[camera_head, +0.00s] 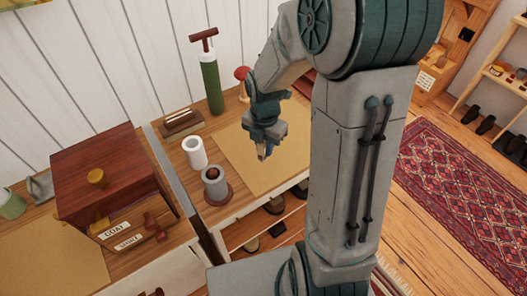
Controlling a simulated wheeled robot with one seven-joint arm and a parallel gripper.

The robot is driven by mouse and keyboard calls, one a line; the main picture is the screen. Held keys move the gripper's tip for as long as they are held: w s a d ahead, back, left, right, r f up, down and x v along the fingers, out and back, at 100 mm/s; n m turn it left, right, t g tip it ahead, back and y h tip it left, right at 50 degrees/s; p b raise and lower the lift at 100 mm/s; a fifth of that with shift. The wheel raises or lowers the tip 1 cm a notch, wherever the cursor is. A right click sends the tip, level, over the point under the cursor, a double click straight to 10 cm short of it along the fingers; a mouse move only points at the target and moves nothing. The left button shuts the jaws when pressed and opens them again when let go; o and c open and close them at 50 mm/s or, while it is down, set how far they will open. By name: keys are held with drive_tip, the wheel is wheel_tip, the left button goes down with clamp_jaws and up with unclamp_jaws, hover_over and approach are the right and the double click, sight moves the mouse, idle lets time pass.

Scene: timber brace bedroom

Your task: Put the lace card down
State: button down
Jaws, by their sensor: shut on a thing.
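My gripper (263,152) points down over the tan mat (236,158) on the wooden bench top. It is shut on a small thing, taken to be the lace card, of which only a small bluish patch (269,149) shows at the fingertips. My gripper and arm hide most of it. I cannot tell whether it touches the mat.
A white cup (195,153), a grey cylinder on a reddish base (216,185), a wooden block holder (182,122) and a green pump (211,82) stand left of the mat. A red-topped stand (242,75) is behind. A dark wooden box (105,175) sits far left. The mat's visible part is clear.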

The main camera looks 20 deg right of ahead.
sight(264, 155)
drive_tip(key=shift+w+f, duration=0.15)
drive_tip(key=shift+w, duration=0.05)
drive_tip(key=shift+f, duration=1.95)
drive_tip(key=shift+f, duration=0.1)
drive_tip(key=c, duration=1.3)
unclamp_jaws()
